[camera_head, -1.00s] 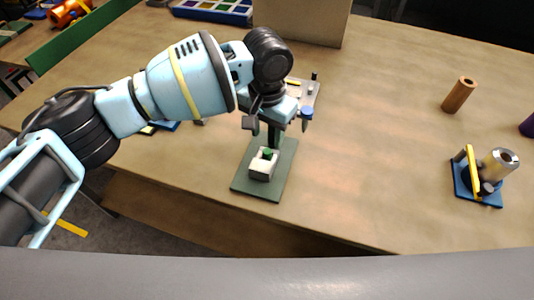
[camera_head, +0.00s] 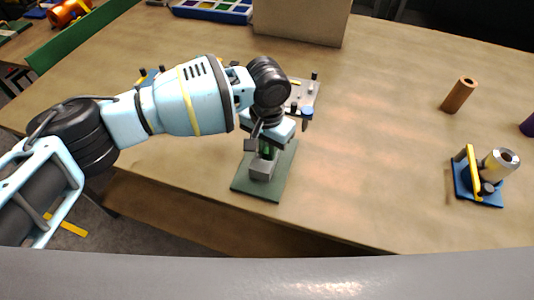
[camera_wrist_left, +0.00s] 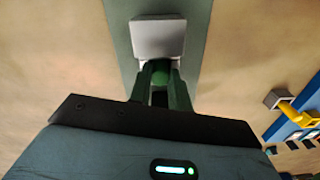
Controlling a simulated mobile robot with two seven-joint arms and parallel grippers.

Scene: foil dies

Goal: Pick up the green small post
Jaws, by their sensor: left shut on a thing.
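The green small post (camera_head: 266,152) stands at the pale grey block (camera_head: 262,169) on the dark green plate (camera_head: 254,191). My left gripper (camera_head: 264,150) points down over the block, its fingers shut on the post. In the left wrist view the post's round green top (camera_wrist_left: 160,78) sits between the two fingers (camera_wrist_left: 160,86), close to the pale block (camera_wrist_left: 158,38). The post's lower end is hidden, so I cannot tell whether it is still in the block. My right gripper is not in view.
A grey plate with pegs (camera_head: 302,97) lies just behind my gripper. A brown cylinder (camera_head: 459,95) and a blue stand with a yellow bracket (camera_head: 478,187) are at the right. A cardboard box (camera_head: 301,22) stands at the back. The table between is clear.

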